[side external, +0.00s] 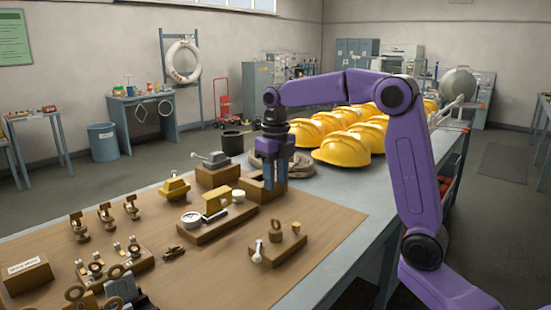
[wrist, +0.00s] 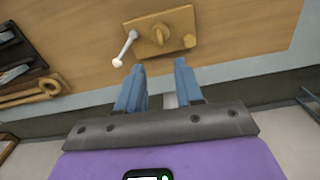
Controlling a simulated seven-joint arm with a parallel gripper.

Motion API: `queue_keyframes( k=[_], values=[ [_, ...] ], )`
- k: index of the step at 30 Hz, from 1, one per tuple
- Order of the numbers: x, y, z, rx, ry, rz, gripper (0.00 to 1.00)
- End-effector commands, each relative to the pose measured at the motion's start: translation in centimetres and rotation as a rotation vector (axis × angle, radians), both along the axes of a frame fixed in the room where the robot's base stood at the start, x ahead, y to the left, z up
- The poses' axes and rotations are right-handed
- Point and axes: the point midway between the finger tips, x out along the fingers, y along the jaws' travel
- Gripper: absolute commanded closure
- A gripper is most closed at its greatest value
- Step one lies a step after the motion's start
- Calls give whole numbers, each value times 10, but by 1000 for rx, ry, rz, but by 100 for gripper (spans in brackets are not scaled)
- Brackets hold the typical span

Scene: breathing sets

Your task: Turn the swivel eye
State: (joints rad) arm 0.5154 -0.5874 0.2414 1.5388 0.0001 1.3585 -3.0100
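The swivel eye, a brass-coloured ring (side external: 276,226), stands on a small wooden-brown block (side external: 279,250) at the right part of the work board. In the wrist view the eye (wrist: 158,34) shows from above at the middle of its block (wrist: 172,20), with a white-ended lever (wrist: 125,48) on the left and a brass knob (wrist: 190,41) on the right. My gripper (side external: 275,186) points down, behind this block in the side view. In the wrist view my gripper (wrist: 160,66) has its fingers apart with nothing between them, and the eye lies beyond the fingertips.
A brown open-topped box (side external: 256,190) stands close by my gripper in the side view. A round gauge-like fixture (side external: 192,219), other brass fittings and several yellow helmets (side external: 342,150) are around. Bare board (side external: 225,275) lies in front of the eye's block.

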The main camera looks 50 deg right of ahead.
Motion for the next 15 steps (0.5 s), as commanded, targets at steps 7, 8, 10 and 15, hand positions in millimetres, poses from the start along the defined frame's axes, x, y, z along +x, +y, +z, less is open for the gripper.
queue_keyframes(
  k=[7,8,10,15],
  values=[
    [1,0,39,0,-3,0,64],
    [1,0,41,0,-3,0,64],
    [0,0,46,0,-2,0,64],
    [0,0,52,0,-1,0,64]
  ],
)
